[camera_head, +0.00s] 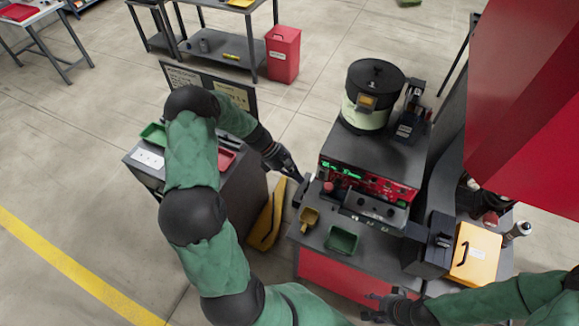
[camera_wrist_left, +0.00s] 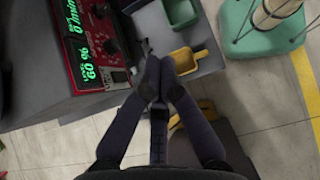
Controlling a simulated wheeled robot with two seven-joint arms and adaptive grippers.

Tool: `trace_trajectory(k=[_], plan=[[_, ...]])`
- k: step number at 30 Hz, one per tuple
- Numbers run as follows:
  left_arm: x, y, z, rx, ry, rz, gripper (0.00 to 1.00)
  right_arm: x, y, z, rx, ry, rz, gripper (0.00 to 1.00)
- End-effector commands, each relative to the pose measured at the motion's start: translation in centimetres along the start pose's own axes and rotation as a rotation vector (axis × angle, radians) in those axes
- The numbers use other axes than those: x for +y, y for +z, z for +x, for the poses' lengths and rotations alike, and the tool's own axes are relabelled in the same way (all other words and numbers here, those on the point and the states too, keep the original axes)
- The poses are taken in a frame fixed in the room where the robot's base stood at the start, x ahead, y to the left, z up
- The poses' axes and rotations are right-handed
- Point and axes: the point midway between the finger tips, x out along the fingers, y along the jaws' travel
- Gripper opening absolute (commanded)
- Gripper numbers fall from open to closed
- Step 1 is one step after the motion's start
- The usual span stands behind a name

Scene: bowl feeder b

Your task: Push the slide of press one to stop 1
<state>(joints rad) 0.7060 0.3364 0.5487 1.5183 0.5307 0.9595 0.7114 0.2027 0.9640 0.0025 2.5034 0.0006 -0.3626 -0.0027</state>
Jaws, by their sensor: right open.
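My left gripper (camera_head: 297,178) reaches over the left edge of the feeder bench, beside the red control panel (camera_head: 367,183). In the left wrist view its fingers (camera_wrist_left: 161,75) come together with nothing visible between them, near the panel's lower edge and a yellow scoop (camera_wrist_left: 186,60). My right gripper (camera_head: 374,306) is open at the bottom of the head view, in front of the bench. A dark upright unit (camera_head: 430,245) stands at the bench's right. I cannot tell which part is press one, and no slide or stop mark is legible.
The bowl feeder (camera_head: 372,95) stands behind the control panel. A green tray (camera_head: 342,240) and the yellow scoop (camera_head: 309,218) lie at the bench's front. A yellow case (camera_head: 475,254) is at the right. A grey cabinet (camera_head: 148,175) stands left, behind my left arm.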

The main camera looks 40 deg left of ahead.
Motion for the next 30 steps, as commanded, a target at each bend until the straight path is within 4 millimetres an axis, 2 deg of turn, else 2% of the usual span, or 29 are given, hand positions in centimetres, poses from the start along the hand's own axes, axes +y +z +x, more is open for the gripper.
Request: trace_trajectory(k=[4, 6, 12, 30], plan=[[-0.1, 0.2, 2.6, -0.001, -0.003, 0.0, 0.0, -0.2, 0.0, -0.6, 0.0, 0.0, 0.0, 0.56], [0.0, 1.2, 3.2, -0.001, -0.003, 0.003, 0.0, -0.3, 0.0, -1.0, 0.0, 0.0, 0.0, 0.56], [0.0, 2.5, 4.7, 0.0, -0.001, 0.001, 0.0, -0.5, 0.0, -1.5, 0.0, 0.0, 0.0, 0.56], [0.0, 3.1, 5.4, 0.0, -0.001, 0.001, 0.0, -0.6, 0.0, -1.5, 0.0, 0.0, 0.0, 0.56]])
